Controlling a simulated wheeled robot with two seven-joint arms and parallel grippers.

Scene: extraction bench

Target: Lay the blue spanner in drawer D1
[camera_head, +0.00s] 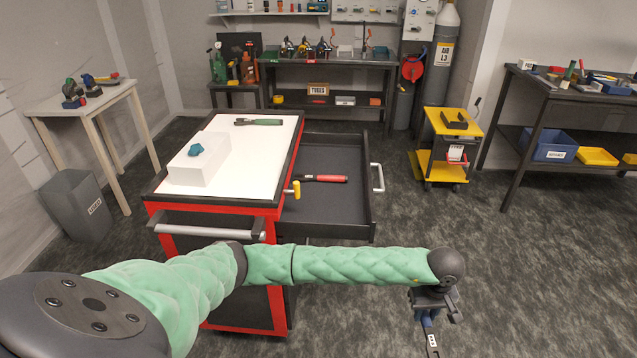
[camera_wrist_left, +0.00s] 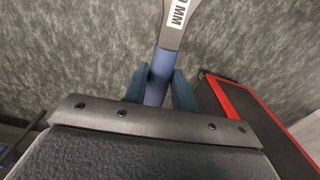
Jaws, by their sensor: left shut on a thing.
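My left gripper (camera_head: 427,315) is at the lower right of the head view, shut on the blue spanner (camera_head: 431,338). The spanner hangs down over the floor, right of and in front of the cabinet. In the left wrist view the gripper (camera_wrist_left: 158,88) holds its blue handle, and the grey end bears a white label (camera_wrist_left: 178,14) ending in "MM". An open drawer (camera_head: 335,218) sticks out from the cabinet's right side; no D1 label is readable. My right gripper is not in view.
The red-edged cabinet (camera_head: 262,165) has a white top with a green-handled tool (camera_head: 258,122) and a white box (camera_head: 200,170) bearing a teal piece. The drawer's silver handle (camera_head: 377,178) faces right. Floor around the drawer is clear. A yellow cart (camera_head: 440,170) stands behind.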

